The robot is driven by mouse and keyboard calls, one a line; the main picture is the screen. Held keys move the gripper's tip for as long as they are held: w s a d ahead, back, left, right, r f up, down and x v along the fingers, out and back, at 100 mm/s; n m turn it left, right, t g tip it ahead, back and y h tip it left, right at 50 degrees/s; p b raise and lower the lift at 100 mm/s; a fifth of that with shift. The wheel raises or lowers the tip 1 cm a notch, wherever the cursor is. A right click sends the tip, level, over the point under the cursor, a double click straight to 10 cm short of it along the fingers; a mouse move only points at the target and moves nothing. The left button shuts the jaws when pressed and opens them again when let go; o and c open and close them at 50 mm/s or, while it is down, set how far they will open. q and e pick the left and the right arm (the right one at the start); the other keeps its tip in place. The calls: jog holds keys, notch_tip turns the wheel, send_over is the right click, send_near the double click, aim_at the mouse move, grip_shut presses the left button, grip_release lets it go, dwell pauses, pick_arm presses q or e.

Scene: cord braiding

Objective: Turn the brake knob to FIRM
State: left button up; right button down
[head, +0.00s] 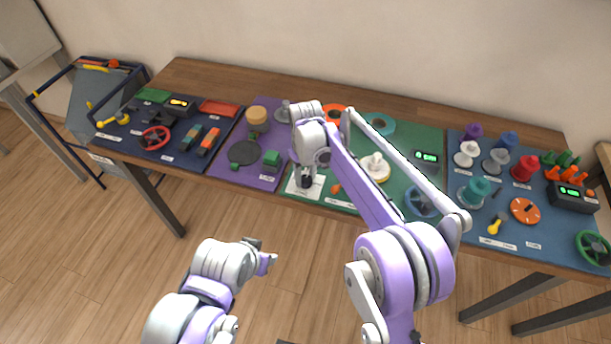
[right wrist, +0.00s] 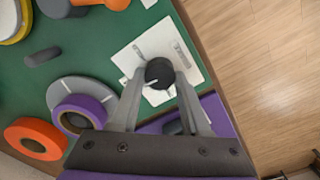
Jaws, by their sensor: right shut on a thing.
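The brake knob (right wrist: 160,72) is a small dark round knob with a pale pointer mark. It sits on a white plate (right wrist: 189,57) at the front edge of the green mat. The plate's printed labels are too small to read. In the right wrist view the pointer mark runs toward the lower left. My right gripper (right wrist: 158,80) is shut on the knob, one finger on each side. In the head view my right gripper (head: 306,176) reaches down over the white plate (head: 291,187). My left gripper (head: 264,257) hangs in front of the table, away from the knob; its finger gap is unclear.
The wooden table (head: 230,76) carries blue, purple and green mats with many parts. Near the knob are a grey disc with a purple ring (right wrist: 82,114) and an orange ring (right wrist: 36,138). A cream-and-white spool (head: 376,168) stands to the right. Floor is clear in front.

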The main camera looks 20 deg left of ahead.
aim_at(306, 179)
jog(key=shift+n, duration=0.6)
jog(key=shift+c, duration=1.9)
grip_release()
notch_tip(306, 179, up, 11)
jog(key=shift+f, duration=0.1)
